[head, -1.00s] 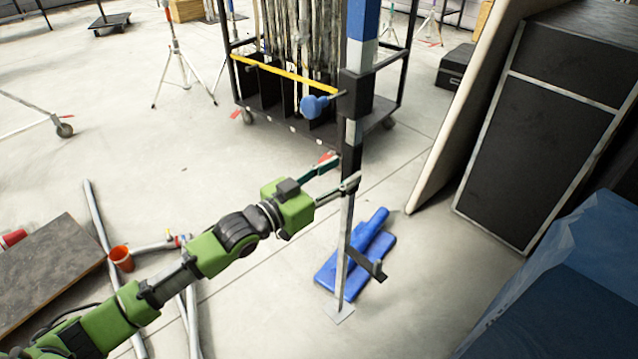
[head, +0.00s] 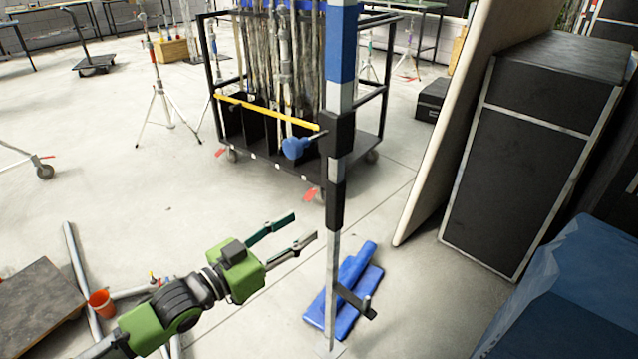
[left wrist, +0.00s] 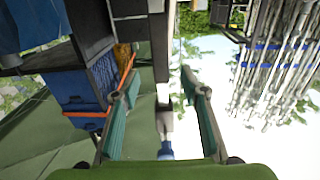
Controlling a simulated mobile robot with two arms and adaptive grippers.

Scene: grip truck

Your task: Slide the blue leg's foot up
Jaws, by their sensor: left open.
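The blue leg (head: 341,45) is an upright post with a blue upper part. It has a black clamp with a blue knob (head: 295,148), a black sleeve (head: 336,204) and a bare silver lower tube (head: 332,268). Low on it a dark bracket (head: 357,302) sticks out to the right; the bottom plate (head: 329,350) is at the picture's lower edge. My left gripper (head: 304,227) is open and empty, its tips just left of the tube below the sleeve. In the left wrist view the open fingers (left wrist: 160,78) show with nothing clearly gripped. My right gripper is not seen.
A blue object (head: 350,285) lies on the floor behind the post. A wheeled cart (head: 372,140) with poles stands behind. A leaning board (head: 440,130) and black case (head: 530,150) are at right. Pipes and an orange cup (head: 101,303) lie at lower left.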

